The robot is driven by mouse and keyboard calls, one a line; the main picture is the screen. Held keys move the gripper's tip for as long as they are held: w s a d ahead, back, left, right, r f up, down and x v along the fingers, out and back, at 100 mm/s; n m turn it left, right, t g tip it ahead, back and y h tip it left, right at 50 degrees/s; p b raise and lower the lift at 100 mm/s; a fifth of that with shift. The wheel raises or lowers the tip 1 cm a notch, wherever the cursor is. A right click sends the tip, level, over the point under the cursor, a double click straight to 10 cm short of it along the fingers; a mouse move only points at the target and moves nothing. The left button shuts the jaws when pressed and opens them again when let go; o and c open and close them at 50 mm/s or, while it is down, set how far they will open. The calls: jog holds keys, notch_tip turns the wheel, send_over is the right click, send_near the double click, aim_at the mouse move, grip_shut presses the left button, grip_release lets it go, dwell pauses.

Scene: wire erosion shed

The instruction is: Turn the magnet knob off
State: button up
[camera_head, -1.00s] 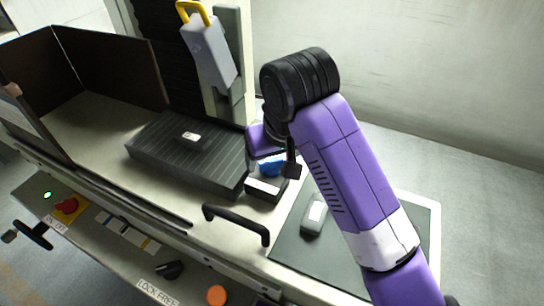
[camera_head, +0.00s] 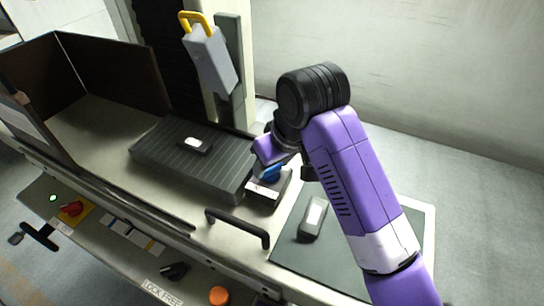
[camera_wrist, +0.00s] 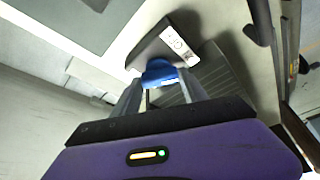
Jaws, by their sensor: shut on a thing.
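A blue knob (camera_head: 269,174) sits on a small dark box (camera_head: 262,193) with a white label, at the right end of the ribbed dark grey plate (camera_head: 190,165). In the wrist view the blue knob (camera_wrist: 160,71) is between the two grey fingers of my gripper (camera_wrist: 162,86), which is shut on it. The box's label (camera_wrist: 180,45) shows beside the knob there, too blurred to read. In the head view my purple hand hides part of the knob and most of the fingers.
A small block with a white top (camera_head: 194,143) lies on the ribbed plate. A grey block (camera_head: 312,218) lies on the dark mat at right. A black handle (camera_head: 238,227) stands in front. A red knob (camera_head: 72,209) and an orange button (camera_head: 219,295) are on the front panel.

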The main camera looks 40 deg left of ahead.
jog(key=n+p, duration=0.1)
jog(key=n+g+p, duration=0.1)
jog(key=n, duration=0.1)
jog(key=shift+w+r+n, duration=0.1)
jog(key=shift+r+n, duration=0.1)
jog(key=shift+n, duration=0.1)
jog(key=n+g+p, duration=0.1)
jog(key=n, duration=0.2)
jog(key=shift+w+f+n+g, duration=0.1)
jog(key=shift+f+n+g, duration=0.05)
jog(key=shift+n+g, duration=0.2)
jog(key=n+g, duration=0.1)
jog(key=n, duration=0.1)
jog(key=n+b, duration=0.1)
jog(key=n, duration=0.1)
jog(key=shift+w+a+f+n+g+h, duration=0.1)
jog(key=shift+n+g+h, duration=0.15)
jog(key=shift+g+h, duration=0.15)
jog(key=shift+n+g+h+b, duration=0.45)
jog(key=shift+n+h+b, duration=0.15)
jog(key=shift+n+b, duration=0.9)
jog(key=shift+n, duration=0.4)
jog(key=o, duration=1.4)
jog(key=shift+w, duration=0.1)
